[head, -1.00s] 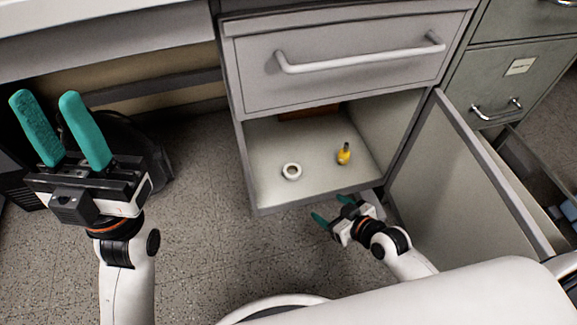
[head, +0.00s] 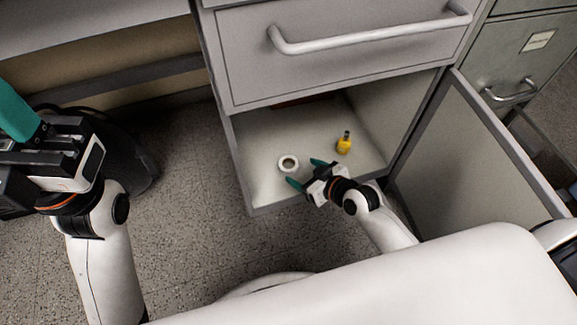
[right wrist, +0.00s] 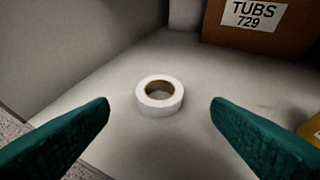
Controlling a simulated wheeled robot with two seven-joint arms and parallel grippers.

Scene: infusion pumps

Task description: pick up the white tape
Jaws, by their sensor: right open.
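The white tape (head: 288,168) is a small ring lying flat on the floor of the open cabinet. In the right wrist view the tape (right wrist: 160,106) sits ahead of and between my open fingers, touching neither. My right gripper (head: 303,173) is open and empty at the cabinet's front, just right of the tape in the head view. Its two green fingers also show in the right wrist view (right wrist: 160,118). My left gripper (head: 20,115) is at the left edge of the head view, with only one finger clearly in frame.
A yellow bottle (head: 344,145) with a dark top stands right of the tape. A brown box (right wrist: 262,28) labelled TUBS 729 is at the back. The cabinet door (head: 460,160) stands open on the right, and a closed drawer (head: 340,60) is above.

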